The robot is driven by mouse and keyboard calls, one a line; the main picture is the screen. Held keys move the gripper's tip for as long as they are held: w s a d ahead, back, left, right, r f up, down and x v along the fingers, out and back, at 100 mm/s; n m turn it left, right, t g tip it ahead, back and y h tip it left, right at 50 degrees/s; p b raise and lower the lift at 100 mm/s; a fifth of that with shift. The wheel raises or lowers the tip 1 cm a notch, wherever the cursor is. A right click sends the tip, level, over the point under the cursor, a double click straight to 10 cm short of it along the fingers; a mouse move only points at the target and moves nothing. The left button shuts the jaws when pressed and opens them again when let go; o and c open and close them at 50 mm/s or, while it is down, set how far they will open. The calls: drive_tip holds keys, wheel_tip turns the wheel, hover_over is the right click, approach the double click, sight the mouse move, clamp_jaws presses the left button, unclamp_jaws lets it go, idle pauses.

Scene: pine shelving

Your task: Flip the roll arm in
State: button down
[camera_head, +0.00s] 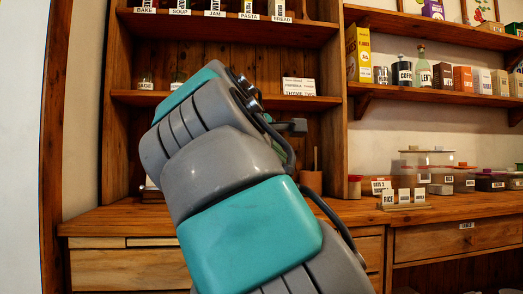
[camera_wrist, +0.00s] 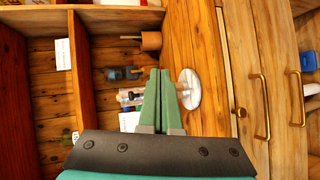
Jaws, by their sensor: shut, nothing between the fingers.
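My gripper (camera_wrist: 160,72) shows in the wrist view with its two green fingers closed together and nothing between them. In the head view my own arm hides it. The roll arm cannot be identified for certain. A dark grey bracket-like piece (camera_wrist: 123,73) lies just left of the fingertips in the wrist view; a similar grey piece (camera_head: 294,126) shows beside my arm in the head view. A white round disc (camera_wrist: 190,89) is right of the fingers, and a pale cylindrical part (camera_wrist: 130,97) is left of them. The fingers partly cover the space between; contact cannot be told.
A terracotta pot (camera_head: 311,181) with a wooden handle stands on the wooden counter (camera_head: 348,213); it also shows in the wrist view (camera_wrist: 151,40). Upright cabinet walls and shelves surround the niche. Labelled containers (camera_head: 428,158) stand on the counter at right. Drawers (camera_head: 450,238) lie below.

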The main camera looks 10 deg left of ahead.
drive_tip(key=s+a+r+n+t+y, duration=0.25)
drive_tip(key=a+r, duration=0.25)
drive_tip(key=a, duration=0.3)
drive_tip(key=w+d+f+p, duration=0.1)
drive_tip(key=w+d+p, duration=0.1)
drive_tip(key=w, duration=1.1)
drive_tip(key=shift+f+p, duration=0.35)
drive_tip(key=shift+f, duration=0.05)
drive_tip(key=shift+h, duration=0.25)
drive_tip(key=shift+r, duration=0.1)
